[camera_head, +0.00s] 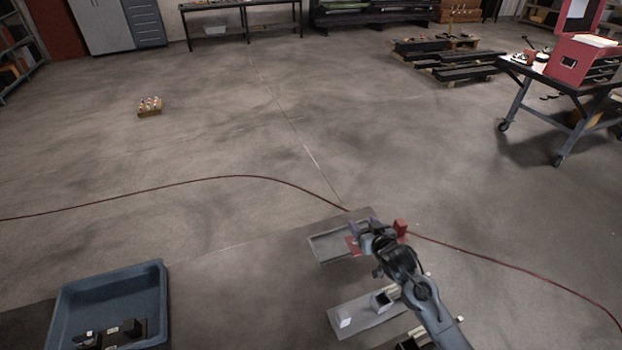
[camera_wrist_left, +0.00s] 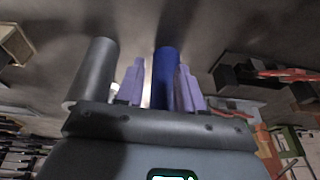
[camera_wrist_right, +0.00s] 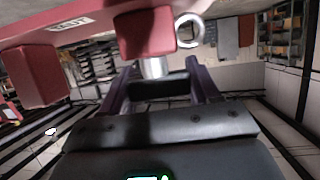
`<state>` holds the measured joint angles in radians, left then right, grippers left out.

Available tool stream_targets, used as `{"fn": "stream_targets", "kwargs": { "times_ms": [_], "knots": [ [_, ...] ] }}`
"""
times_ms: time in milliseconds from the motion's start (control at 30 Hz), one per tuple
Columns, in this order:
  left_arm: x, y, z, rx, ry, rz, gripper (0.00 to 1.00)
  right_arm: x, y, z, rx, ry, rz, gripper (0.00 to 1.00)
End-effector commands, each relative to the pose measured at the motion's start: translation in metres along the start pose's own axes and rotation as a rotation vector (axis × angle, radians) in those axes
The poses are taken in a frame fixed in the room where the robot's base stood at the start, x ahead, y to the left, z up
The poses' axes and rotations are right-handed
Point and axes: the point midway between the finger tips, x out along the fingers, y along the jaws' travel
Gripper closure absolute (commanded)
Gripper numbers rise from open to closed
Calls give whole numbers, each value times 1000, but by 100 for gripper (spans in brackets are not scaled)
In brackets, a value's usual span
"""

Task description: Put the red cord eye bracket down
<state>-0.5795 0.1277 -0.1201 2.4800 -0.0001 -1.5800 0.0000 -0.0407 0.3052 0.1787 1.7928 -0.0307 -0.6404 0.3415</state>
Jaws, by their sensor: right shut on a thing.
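The red cord eye bracket (camera_wrist_right: 147,34) fills the top of the right wrist view, with a red bar, red blocks and a metal ring (camera_wrist_right: 189,30). A metal post runs from it down between the purple fingers of my right gripper (camera_wrist_right: 163,82), which is shut on it. In the head view my right gripper (camera_head: 368,232) is over the grey tray (camera_head: 318,247); red parts of the bracket (camera_head: 400,227) show on both sides of it. Whether the bracket touches anything below cannot be told.
A grey plate (camera_head: 350,329) with a white block and a small box lies in front of the tray. A blue bin (camera_head: 160,300) holding dark parts stands at lower left. The surface between bin and tray is clear.

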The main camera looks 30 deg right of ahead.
Motion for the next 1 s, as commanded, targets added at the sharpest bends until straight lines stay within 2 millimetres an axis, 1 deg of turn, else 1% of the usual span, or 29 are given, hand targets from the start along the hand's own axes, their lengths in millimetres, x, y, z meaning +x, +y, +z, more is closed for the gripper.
{"fn": "stream_targets", "kwargs": {
  "times_ms": [67, 133, 167, 233, 267, 367, 400, 467, 500, 600, 700, 800, 900, 1000],
  "knots": [
    [-1, 0, 0, -1, 0, 1, 63, -6, 4, 0, 0, 2, 0, 95],
    [-1, 0, 0, -2, 0, 2, 63, -9, 2, 6, -2, 0, -5, 95],
    [-1, 1, 0, -3, 0, 2, 63, -11, -1, 8, -5, 1, -11, 95],
    [-1, 1, -1, -6, 1, 4, 63, -14, -14, 14, -14, 2, -33, 95],
    [-1, 2, -1, -7, 1, 5, 63, -16, -21, 15, -19, 2, -46, 95],
    [-1, 3, -1, -11, 1, 9, 63, -29, -55, 17, -37, 4, -90, 95],
    [-1, 3, -1, -12, 1, 10, 63, -36, -71, 17, -43, 4, -107, 95],
    [-1, 3, -1, -13, 1, 10, 63, -50, -96, 16, -53, 5, -135, 95],
    [-1, 3, -1, -13, 1, 11, 63, -59, -111, 15, -59, 5, -152, 95],
    [-1, 3, -1, -13, 1, 10, 63, -83, -144, 11, -73, 5, -186, 95],
    [-1, 3, -1, -12, 1, 9, 63, -105, -168, 7, -83, 5, -211, 95],
    [-1, 2, -1, -10, 1, 8, 63, -124, -185, 3, -91, 4, -232, 95],
    [-1, 2, 0, -7, 0, 5, 63, -140, -198, -1, -97, 3, -246, 95],
    [-1, 1, 0, -4, 0, 3, 63, -154, -206, -6, -102, 3, -256, 95]
  ]
}}
